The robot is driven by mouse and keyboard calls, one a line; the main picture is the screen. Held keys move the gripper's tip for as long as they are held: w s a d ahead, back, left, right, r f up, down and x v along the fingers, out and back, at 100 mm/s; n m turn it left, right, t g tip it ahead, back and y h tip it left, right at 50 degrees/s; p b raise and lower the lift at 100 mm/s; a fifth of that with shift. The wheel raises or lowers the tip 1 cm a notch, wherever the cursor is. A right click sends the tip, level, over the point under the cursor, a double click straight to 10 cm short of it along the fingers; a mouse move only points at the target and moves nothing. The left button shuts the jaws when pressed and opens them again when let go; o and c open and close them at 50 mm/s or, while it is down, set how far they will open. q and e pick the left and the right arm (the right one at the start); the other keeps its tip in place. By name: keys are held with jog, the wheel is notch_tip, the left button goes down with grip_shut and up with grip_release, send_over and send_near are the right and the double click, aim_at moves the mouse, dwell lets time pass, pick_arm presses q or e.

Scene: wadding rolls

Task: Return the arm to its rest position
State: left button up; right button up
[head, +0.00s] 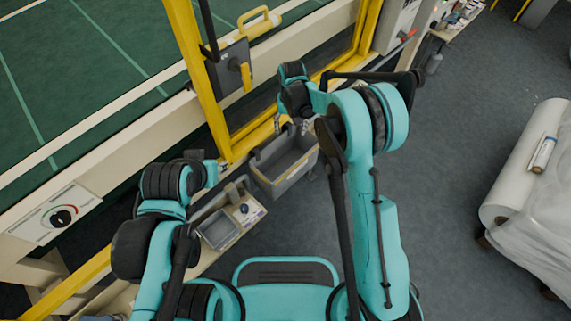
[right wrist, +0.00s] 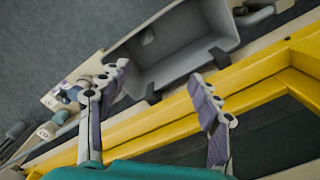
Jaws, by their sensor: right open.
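My right gripper (head: 303,127) is above the far edge of a grey bin, beside the yellow frame, in the head view. In the right wrist view my right gripper (right wrist: 160,85) has its two fingers spread wide with nothing between them. My right arm (head: 375,125) is bent forward at the right of centre. My left arm (head: 155,235) is folded at the left, and its gripper's fingers are not clear.
The grey bin (head: 273,187) stands by the yellow frame (head: 205,90). A small grey tray (head: 219,230) is on a narrow bench at its left. A large white roll (head: 520,165) lies at the right. The grey floor (head: 450,130) between is clear.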

jog(key=shift+r, duration=1.95)
jog(key=shift+r, duration=0.1)
jog(key=s+d+r+t, duration=0.2)
jog(key=s+d+r, duration=0.3)
jog(key=s+r, duration=0.15)
jog(key=s+d+r+t, duration=0.1)
jog(key=s+d+r, duration=0.4)
jog(key=r, duration=0.3)
jog(key=s+d+t, duration=0.2)
jog(key=s+d, duration=0.1)
jog(key=s, duration=0.4)
jog(key=s+d+t, duration=0.2)
jog(key=s+d, duration=0.1)
jog(key=s, duration=0.4)
jog(key=shift+s+r, duration=0.15)
jog(key=shift+r, duration=0.05)
